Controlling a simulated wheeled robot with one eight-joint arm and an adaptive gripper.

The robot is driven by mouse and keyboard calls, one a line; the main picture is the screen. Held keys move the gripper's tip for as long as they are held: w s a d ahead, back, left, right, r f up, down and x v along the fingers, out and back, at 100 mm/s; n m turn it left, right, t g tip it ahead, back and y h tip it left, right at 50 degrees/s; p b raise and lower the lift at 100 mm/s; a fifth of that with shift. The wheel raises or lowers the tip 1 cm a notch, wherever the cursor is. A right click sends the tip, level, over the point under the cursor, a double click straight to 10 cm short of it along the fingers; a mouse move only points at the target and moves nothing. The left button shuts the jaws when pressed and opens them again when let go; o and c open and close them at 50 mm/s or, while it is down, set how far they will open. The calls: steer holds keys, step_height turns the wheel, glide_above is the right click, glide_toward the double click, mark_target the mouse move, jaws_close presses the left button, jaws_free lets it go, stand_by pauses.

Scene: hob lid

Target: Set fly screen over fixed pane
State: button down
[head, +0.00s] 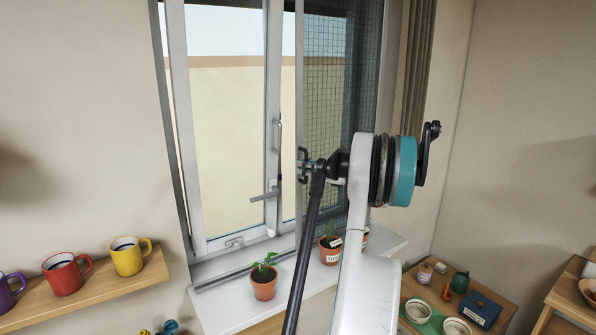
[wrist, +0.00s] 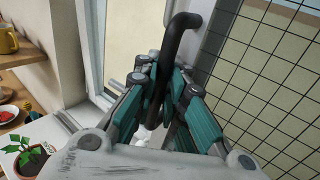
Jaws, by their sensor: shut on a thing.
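The fly screen (head: 325,85) is a dark square mesh in the right part of the window, with a pale upright edge at its left. Its mesh also fills the right of the wrist view (wrist: 270,85). My gripper (head: 303,165) is at that left edge, at mid height. In the wrist view my gripper (wrist: 168,85) has its teal fingers closed around a dark bent handle (wrist: 185,35). The glazed sash (head: 225,130) with white frame and handles stands left of the screen. My arm hides the screen's lower right, and I cannot make out the fixed pane's edges.
Potted plants (head: 264,285) stand on the white sill (head: 225,310) below the window, one close by my arm. A shelf with mugs (head: 127,256) is at the left. A low table with bowls (head: 418,311) is at the lower right.

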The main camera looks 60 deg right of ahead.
steer(key=shift+s+d, duration=0.15)
steer(key=shift+s, duration=0.05)
steer(key=c, duration=1.9)
jaws_free()
steer(key=shift+c, duration=0.2)
steer(key=shift+s+d, duration=0.1)
steer(key=s, duration=1.2)
steer(key=shift+d, duration=0.25)
